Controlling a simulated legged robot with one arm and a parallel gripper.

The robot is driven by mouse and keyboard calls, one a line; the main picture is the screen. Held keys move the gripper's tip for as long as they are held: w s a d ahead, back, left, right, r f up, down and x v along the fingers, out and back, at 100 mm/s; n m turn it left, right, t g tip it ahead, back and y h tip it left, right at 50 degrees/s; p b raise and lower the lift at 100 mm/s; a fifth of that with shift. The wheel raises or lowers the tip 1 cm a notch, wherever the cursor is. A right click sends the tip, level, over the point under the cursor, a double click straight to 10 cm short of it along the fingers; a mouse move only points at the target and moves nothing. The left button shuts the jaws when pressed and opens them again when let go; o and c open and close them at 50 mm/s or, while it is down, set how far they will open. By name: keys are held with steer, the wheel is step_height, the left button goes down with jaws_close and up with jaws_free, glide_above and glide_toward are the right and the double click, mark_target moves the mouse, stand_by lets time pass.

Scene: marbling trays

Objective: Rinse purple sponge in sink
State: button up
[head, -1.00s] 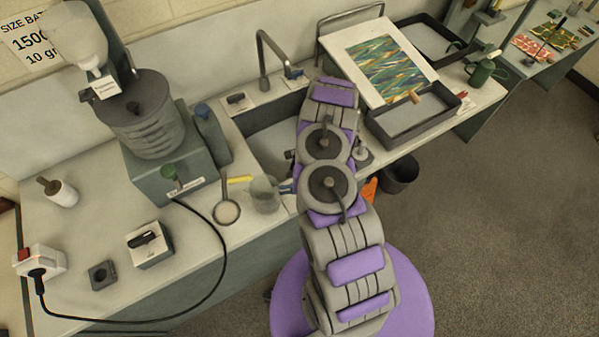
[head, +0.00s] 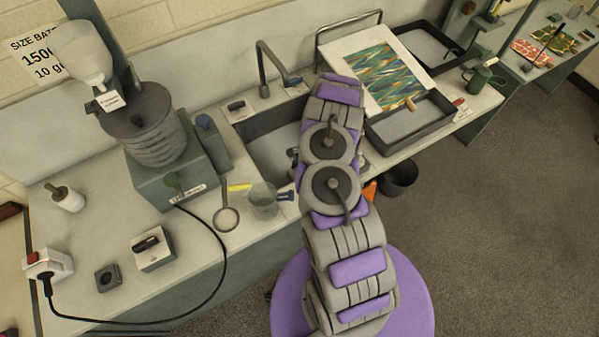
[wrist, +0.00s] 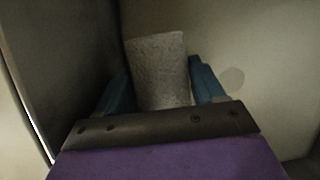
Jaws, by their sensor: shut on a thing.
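In the wrist view, my gripper (wrist: 160,72) has its two blue fingers on either side of a pale, rough-textured block, the sponge (wrist: 160,62). It is shut on the sponge, which looks greyish rather than purple in this dim light. Smooth walls or floor of what looks like the sink are around it, with a dark wall close on the left. In the head view, the sink (head: 272,150) is set in the counter under a grey tap (head: 268,68). My arm reaches over the sink's right part and hides my gripper and the sponge.
A clear beaker (head: 263,200) and a round strainer (head: 227,218) stand at the sink's front left. A large mixer (head: 150,125) is farther left. A dark-rimmed tray (head: 410,125) and a marbled sheet (head: 378,78) lie right of the sink. A dark bin (head: 398,178) is below the counter.

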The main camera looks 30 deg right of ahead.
steer(key=shift+p+v, duration=0.4)
steer(key=shift+v, duration=0.4)
steer(key=shift+a+r+p, duration=0.35)
steer(key=shift+r+p, duration=0.25)
steer(key=shift+r, duration=0.25)
steer(key=shift+a+r+p, duration=0.3)
steer(key=shift+r+p, duration=0.25)
steer(key=shift+r, duration=0.25)
steer(key=shift+p+v, duration=1.1)
steer(key=shift+v, duration=0.4)
step_height(320, 180, up, 5)
steer(key=p, duration=0.3)
steer(key=shift+s+a+f, duration=0.1)
steer(key=shift+a, duration=0.1)
steer(key=shift+a, duration=0.2)
steer(key=shift+d, duration=0.1)
